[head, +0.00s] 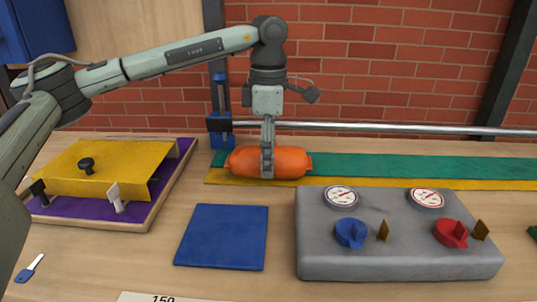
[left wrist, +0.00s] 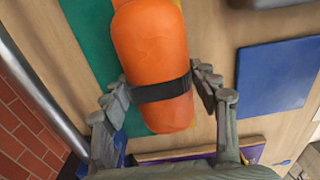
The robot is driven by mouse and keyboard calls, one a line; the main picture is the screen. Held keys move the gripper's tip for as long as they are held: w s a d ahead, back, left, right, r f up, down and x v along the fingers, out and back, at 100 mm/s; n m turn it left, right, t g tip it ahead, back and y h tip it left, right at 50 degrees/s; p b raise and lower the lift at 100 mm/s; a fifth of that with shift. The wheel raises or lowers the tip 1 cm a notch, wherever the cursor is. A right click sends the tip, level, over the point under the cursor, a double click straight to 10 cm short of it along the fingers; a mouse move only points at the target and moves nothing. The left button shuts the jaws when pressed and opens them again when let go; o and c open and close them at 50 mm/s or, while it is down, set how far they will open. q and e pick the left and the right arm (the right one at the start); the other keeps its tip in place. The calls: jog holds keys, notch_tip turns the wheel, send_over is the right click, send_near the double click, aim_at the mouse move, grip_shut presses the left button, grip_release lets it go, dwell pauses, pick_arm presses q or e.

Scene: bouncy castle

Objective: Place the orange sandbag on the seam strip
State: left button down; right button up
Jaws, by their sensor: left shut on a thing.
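The orange sandbag (head: 295,162), a plump roll with a dark band around it, lies lengthwise over the left end of the seam strip (head: 400,167), which is green with a yellow front edge. My left gripper (head: 267,170) points down and is shut on the sandbag near its middle. In the left wrist view the fingers grip both sides of the sandbag (left wrist: 150,45) at the dark band. The green part of the strip (left wrist: 88,35) shows beside it. I cannot tell whether the sandbag rests on the strip or hangs just above it. My right gripper is not in view.
A grey control box (head: 395,262) with gauges and knobs stands front right. A blue square pad (head: 222,237) lies in front of the sandbag. A purple tray (head: 140,212) with a yellow sheet is at left. A metal rail (head: 400,128) runs behind the strip.

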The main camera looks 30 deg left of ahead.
pick_arm(q)
jog(key=c, duration=0.7)
grip_release()
jog(key=shift+o, duration=1.2)
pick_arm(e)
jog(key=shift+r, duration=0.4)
pick_arm(q)
jog(key=shift+r, duration=0.1)
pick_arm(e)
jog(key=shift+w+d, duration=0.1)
pick_arm(q)
jog(key=shift+r, duration=0.2)
notch_tip(320, 180, up, 11)
jog(key=shift+f+p, duration=0.15)
jog(key=shift+p, duration=0.15)
jog(key=shift+r, duration=0.45)
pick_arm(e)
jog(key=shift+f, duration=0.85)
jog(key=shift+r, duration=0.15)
